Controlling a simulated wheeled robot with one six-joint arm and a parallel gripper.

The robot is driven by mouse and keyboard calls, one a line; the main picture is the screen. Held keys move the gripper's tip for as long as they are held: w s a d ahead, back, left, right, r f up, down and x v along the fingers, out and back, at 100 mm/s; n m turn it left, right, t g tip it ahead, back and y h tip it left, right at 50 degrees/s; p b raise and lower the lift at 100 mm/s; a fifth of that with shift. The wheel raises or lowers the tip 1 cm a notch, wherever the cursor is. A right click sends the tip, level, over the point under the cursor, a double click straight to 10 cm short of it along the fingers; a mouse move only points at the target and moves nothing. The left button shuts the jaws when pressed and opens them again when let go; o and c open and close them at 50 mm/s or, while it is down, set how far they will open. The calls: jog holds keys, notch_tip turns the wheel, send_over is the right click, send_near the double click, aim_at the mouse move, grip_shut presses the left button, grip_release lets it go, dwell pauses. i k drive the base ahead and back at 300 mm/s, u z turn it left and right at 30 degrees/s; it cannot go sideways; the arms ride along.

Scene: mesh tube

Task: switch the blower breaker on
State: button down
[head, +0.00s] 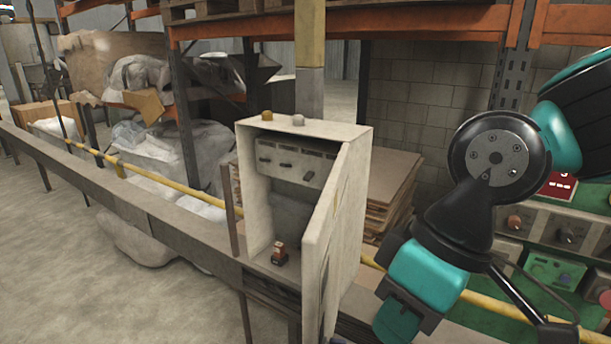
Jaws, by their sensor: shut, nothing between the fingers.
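A beige breaker cabinet (255,195) stands at the middle with its door (333,235) swung open toward me. Inside, near the top, a row of breakers (290,165) with small dark levers runs across a pale panel. I cannot tell which one is the blower breaker or how its lever is set; labels are too small to read. My arm hangs at the right, apart from the cabinet, and its wrist runs off the bottom edge. My gripper is not in view.
A small orange and black object (279,253) sits on the cabinet floor. An amber lamp (266,115) and a pale lamp (298,119) top the cabinet. A green control panel (552,268) stands behind my arm. A yellow pipe (190,193) and rail run past the cabinet.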

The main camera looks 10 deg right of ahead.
aim_at(309, 174)
jog(key=k, duration=1.25)
jog(key=u, duration=0.85)
jog(key=i, duration=0.7)
jog(key=u, duration=0.65)
jog(key=i, duration=1.4)
jog(key=z, duration=1.15)
jog(key=i, duration=0.3)
jog(key=z, duration=0.2)
